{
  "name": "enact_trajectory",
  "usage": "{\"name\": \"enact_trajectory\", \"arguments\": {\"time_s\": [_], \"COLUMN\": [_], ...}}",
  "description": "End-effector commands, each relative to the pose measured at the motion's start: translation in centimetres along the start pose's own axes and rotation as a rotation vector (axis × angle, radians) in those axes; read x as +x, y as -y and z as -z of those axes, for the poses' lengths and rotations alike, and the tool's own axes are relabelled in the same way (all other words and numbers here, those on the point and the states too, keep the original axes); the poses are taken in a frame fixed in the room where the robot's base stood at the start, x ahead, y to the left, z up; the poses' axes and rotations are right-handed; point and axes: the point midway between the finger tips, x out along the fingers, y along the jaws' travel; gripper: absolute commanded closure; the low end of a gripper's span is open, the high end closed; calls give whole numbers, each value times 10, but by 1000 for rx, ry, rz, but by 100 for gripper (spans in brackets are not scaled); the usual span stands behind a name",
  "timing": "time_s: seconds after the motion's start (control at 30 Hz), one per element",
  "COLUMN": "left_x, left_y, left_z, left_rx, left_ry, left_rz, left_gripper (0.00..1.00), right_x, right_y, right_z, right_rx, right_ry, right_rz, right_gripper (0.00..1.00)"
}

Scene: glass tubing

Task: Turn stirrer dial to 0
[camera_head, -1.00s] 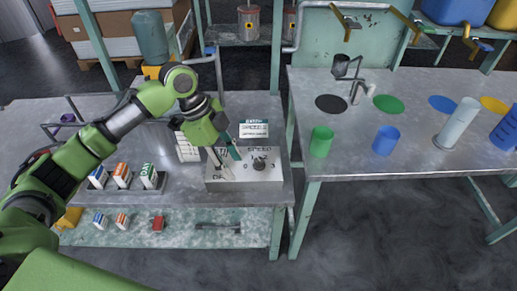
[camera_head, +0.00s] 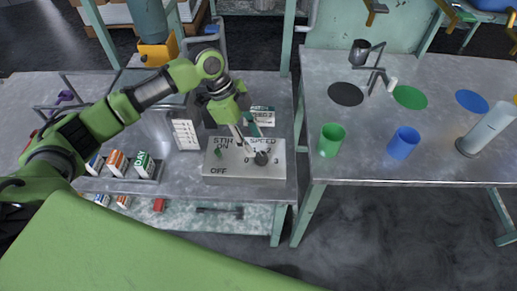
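The stirrer control box (camera_head: 228,170) is a pale panel on the left bench, marked STIR, ON, OFF and SPEED. Its dark round speed dial (camera_head: 261,158) sits on the right half, with the figures 0, 1, 2 and 3 around it. Which figure the dial points at is too small to tell. A small green switch (camera_head: 218,153) is at the left near ON. My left gripper (camera_head: 252,143) reaches down over the box, fingers apart, with its tips just above and left of the dial. Contact with the dial cannot be told. My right gripper is not in view.
A small labelled sign (camera_head: 262,116) stands behind the box, and a white list card (camera_head: 186,134) stands to its left. Small boxes in a tray (camera_head: 147,172) are further left. The right bench (camera_head: 330,75) holds a green cup (camera_head: 332,139) and a blue cup (camera_head: 403,142).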

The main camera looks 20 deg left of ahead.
Motion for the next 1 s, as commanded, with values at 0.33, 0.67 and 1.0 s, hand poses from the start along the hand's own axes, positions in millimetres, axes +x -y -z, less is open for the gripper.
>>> {"name": "enact_trajectory", "arguments": {"time_s": [0.33, 0.67, 1.0], "left_x": [48, 53, 52], "left_y": [0, 0, 0], "left_z": [0, 0, 0], "left_rx": [0, 0, -1], "left_ry": [0, 1, 0], "left_rz": [-1, 0, 0], "left_gripper": [60, 60, 99], "right_x": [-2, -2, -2], "right_y": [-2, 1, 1], "right_z": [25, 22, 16], "right_rx": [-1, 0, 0], "right_ry": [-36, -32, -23], "right_rz": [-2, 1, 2], "right_gripper": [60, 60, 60]}}
